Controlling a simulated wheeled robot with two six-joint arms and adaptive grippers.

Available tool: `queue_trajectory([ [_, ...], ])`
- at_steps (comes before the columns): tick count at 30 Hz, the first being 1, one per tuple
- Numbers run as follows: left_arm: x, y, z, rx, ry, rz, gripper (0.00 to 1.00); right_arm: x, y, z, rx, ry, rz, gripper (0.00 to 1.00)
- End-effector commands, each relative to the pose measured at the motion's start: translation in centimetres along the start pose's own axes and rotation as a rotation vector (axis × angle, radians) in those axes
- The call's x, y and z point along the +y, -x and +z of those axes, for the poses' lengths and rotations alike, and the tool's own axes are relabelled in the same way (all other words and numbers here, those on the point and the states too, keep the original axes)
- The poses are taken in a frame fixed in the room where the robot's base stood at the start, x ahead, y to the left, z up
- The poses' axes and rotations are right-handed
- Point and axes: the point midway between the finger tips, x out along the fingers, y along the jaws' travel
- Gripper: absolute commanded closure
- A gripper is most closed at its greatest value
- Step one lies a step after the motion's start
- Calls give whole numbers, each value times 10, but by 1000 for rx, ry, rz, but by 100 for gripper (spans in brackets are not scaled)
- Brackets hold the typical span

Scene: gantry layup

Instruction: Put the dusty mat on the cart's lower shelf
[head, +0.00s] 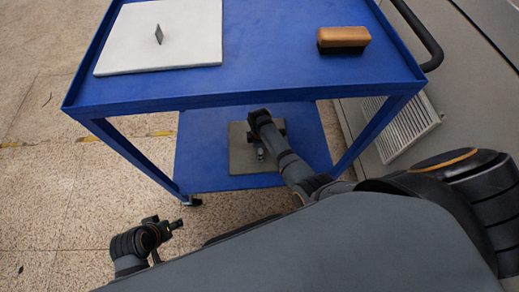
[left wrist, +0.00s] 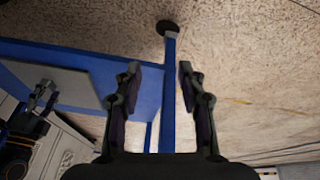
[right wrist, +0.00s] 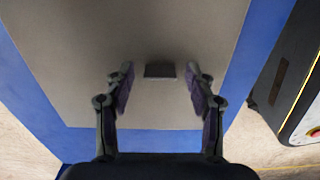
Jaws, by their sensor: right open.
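A dull grey mat (head: 239,160), which looks like the dusty one, lies flat on the blue cart's lower shelf (head: 197,150). It also shows in the left wrist view (left wrist: 55,70) and fills much of the right wrist view (right wrist: 60,50). A small dark upright tab (right wrist: 160,70) stands on it. My right gripper (right wrist: 159,82) is open above the mat, its fingers on either side of the tab with gaps between. In the head view my right arm hides part of the mat. My left gripper (head: 177,226) is open and empty, left of the cart and low.
The cart's upper shelf (head: 262,75) holds a clean white mat (head: 175,50) with an upright tab and a brown-topped brush (head: 343,38). A cart leg (left wrist: 169,90) stands in front of my left gripper. Open speckled floor (head: 60,190) lies to the left.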

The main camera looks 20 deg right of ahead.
Motion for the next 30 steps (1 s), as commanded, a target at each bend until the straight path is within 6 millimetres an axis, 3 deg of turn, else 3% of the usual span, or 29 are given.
queue_trajectory([
  [8,-10,48,-8,-157,-7,-51,60,0,68,-1,2,0,3,44],
  [12,-20,37,-3,-213,1,-79,60,0,101,-1,2,0,2,44],
  [15,-25,14,3,-207,5,-85,60,0,109,-1,1,1,1,44],
  [19,-29,-1,7,-202,7,-91,60,0,118,0,1,1,0,44],
  [30,-31,-8,9,-199,8,-93,60,-1,119,0,0,-5,0,44],
])
